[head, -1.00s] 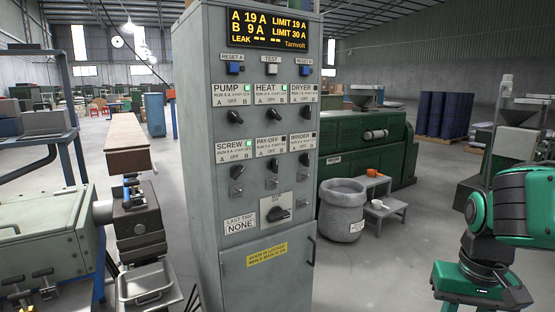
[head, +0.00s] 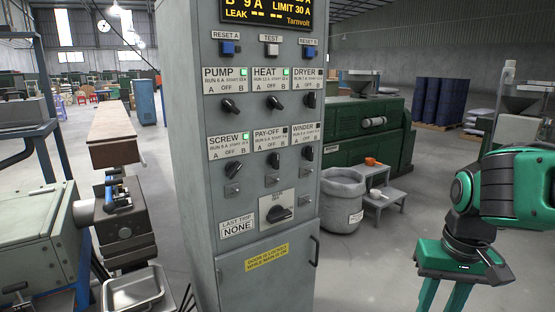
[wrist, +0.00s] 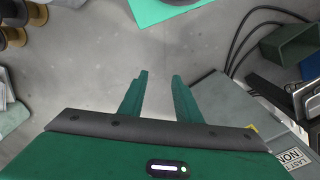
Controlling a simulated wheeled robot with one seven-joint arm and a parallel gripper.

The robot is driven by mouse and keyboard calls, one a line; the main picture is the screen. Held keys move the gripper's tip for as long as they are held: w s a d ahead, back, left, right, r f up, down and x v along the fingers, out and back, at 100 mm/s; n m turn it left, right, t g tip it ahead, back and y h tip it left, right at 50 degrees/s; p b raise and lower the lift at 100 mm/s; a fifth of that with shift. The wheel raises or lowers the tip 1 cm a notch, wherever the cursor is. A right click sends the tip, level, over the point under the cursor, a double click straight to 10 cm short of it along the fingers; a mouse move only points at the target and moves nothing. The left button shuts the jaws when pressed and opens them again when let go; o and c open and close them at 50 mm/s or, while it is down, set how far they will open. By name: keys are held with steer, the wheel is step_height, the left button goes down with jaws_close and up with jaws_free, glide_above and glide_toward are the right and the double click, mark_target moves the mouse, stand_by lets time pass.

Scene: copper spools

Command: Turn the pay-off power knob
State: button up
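The pay-off knob (head: 273,160) is a black rotary switch under the PAY-OFF label (head: 271,138), in the middle of the lower knob row on the grey cabinet (head: 265,230). It points roughly straight up, and the small lamp by its label is dark. The green-lit SCREW knob is on its left and the WINDER knob (head: 308,153) on its right. My gripper (wrist: 160,75) shows in the wrist view with its two green fingers apart and nothing between them, above the grey floor. The cabinet's lower front is at the right of that view, apart from the fingers.
A machine with a metal tray (head: 133,291) stands left of the cabinet. A grey bin (head: 342,197) and a step stool (head: 386,190) stand on its right. Dark cables (wrist: 243,38) lie on the floor near the cabinet. Floor between stool and my arm is clear.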

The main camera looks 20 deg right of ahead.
steer(key=w+a+n+t, duration=0.2)
steer(key=w+n+t, duration=0.2)
steer(key=w, duration=1)
steer(key=n+t+y, duration=0.5)
steer(key=t+y, duration=0.1)
steer(key=t, duration=0.7)
glide_toward(278, 156)
steer(key=x, duration=0.9)
steer(key=shift+w+a, duration=0.1)
steer(key=shift+w, duration=0.15)
jaws_close()
